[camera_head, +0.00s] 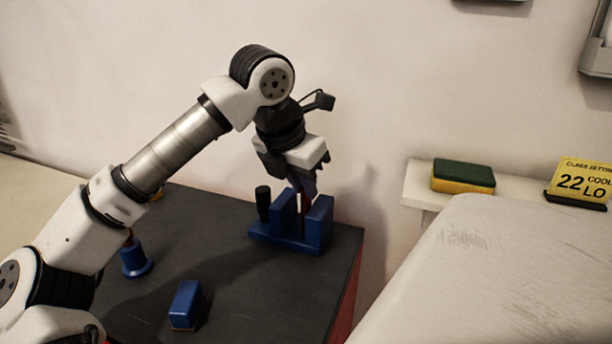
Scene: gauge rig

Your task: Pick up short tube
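My gripper (304,188) points down over the blue gauge rig (283,244) near the far right of the dark table. Its fingers reach down near the rig's two blue uprights. A reddish-brown piece (306,208) shows in the gap between the uprights, just below the fingertips. I cannot tell whether the fingers are closed on it or apart from it. A dark upright cylinder (263,202) stands at the rig's left end, clear of my gripper. I cannot tell which of these pieces is the short tube.
A blue flanged piece (135,262) stands at the left of the dark table (235,285), partly behind my arm. A blue block (187,303) lies near the front. A sponge (463,177) and a yellow sign (582,181) sit on a white ledge at right.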

